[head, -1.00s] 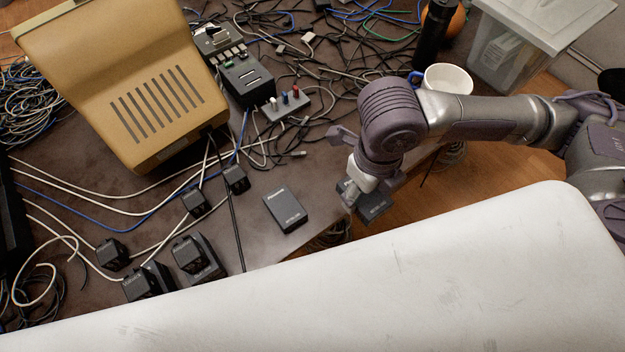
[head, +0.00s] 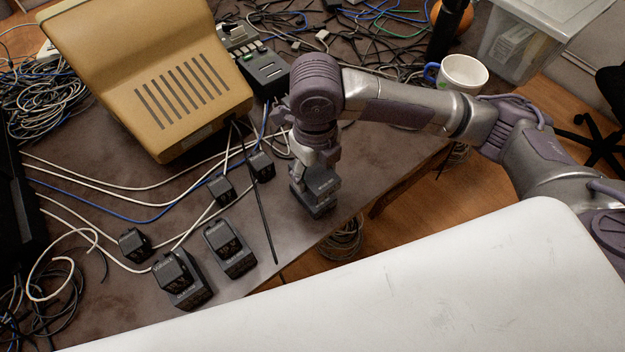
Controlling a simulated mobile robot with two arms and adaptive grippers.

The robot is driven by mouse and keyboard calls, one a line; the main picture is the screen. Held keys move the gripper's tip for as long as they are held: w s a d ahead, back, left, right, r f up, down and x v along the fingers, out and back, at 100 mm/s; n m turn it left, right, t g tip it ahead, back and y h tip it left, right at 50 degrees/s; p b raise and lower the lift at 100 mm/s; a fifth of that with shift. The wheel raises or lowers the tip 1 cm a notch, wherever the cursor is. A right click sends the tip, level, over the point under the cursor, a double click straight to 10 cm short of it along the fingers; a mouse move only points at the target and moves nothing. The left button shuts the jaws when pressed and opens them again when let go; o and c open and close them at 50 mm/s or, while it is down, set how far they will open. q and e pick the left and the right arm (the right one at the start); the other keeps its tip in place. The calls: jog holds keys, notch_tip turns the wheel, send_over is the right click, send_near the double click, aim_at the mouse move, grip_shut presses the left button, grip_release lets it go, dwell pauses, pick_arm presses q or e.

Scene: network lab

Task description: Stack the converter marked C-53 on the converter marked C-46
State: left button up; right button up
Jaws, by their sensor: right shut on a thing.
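My right gripper (head: 314,160) is shut on a dark grey box-shaped converter (head: 323,183) and holds it near the table's front edge. A second dark converter (head: 321,210) lies on the table directly below the held one, mostly covered by it. The two look close together or touching; I cannot tell whether there is a gap. The markings on both are too small to read, so I cannot tell which is C-53 or C-46. My left gripper does not show.
Several black power adapters (head: 221,190) with cables stand on the table (head: 290,240) to the left. A beige monitor housing (head: 120,60) and a dark switch box (head: 266,75) are behind. A white mug (head: 464,73) stands at the right, near a clear plastic bin (head: 520,45).

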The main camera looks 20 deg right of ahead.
aim_at(313, 183)
jog(key=shift+w+a+f, duration=0.15)
jog(key=shift+f, duration=0.4)
notch_tip(313, 183, down, 3)
jog(key=shift+f, duration=0.1)
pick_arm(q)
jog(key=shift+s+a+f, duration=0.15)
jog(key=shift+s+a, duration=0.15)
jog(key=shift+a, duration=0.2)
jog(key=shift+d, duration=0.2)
pick_arm(e)
jog(key=shift+f, duration=0.15)
jog(key=o, duration=1.4)
